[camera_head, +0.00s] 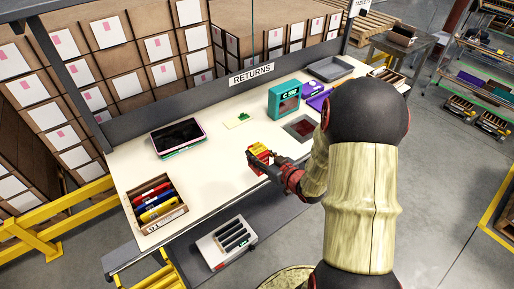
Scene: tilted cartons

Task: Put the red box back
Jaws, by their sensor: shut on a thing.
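The red box (259,161), red with a yellow part, is above the middle of the white returns table (205,190). My gripper (268,167) is shut on it, reaching in from the right. I cannot tell whether the box touches the table top. My arm covers the right front part of the table. A dark flat item (301,129) lies on the table behind and to the right of the gripper.
A teal box (284,99) stands at the back. A tablet (178,137) lies at left, and a carton of coloured items (158,206) sits at the front left corner. A green piece on a yellow card (239,120) and a grey tray (330,69) are farther back.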

